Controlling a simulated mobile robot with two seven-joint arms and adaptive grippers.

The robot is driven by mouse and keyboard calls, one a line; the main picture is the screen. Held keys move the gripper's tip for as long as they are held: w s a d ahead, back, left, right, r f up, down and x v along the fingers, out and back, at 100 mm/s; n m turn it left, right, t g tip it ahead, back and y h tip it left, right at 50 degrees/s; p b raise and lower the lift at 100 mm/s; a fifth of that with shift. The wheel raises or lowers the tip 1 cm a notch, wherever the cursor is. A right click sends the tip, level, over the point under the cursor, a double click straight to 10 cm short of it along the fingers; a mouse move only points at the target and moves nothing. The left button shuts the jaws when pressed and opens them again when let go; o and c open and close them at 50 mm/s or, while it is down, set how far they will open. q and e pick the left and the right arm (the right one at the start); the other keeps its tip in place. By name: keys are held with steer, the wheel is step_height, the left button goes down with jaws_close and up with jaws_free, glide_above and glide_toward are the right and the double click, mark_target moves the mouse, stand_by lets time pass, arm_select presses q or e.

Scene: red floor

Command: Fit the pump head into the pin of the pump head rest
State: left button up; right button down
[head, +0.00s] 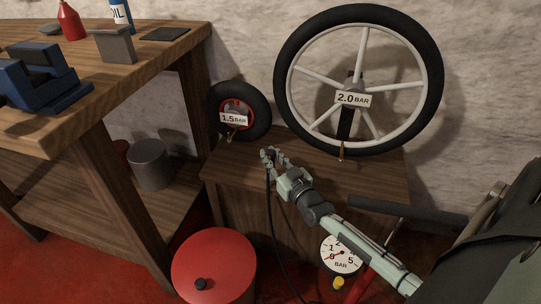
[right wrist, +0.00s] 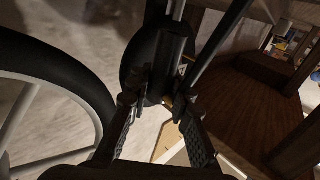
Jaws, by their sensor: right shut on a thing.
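A black hose (head: 270,205) hangs from the gripper towards the floor. The pump's round gauge (head: 341,254) is at the lower middle, partly behind my right arm, with a yellow piece (head: 338,283) below it. The pump's dark handle bar (head: 405,211) is to the right. I cannot make out the pin of the pump head rest. My left gripper is not in view.
A small wheel marked 1.5 (head: 250,104) and a large wheel marked 2.0 (head: 432,75) stand on the low bench (head: 225,170). A red drum (head: 214,268) stands at the front. A workbench (head: 150,48) with a blue tool (head: 40,85) is at left.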

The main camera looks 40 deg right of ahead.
steer(key=shift+f+b, duration=1.05)
steer(key=shift+f, duration=0.45)
steer(key=c, duration=1.3)
jaws_free()
steer(key=shift+s, duration=0.1)
steer(key=s, duration=0.7)
steer(key=shift+s+a, duration=0.15)
steer(key=shift+a, duration=0.15)
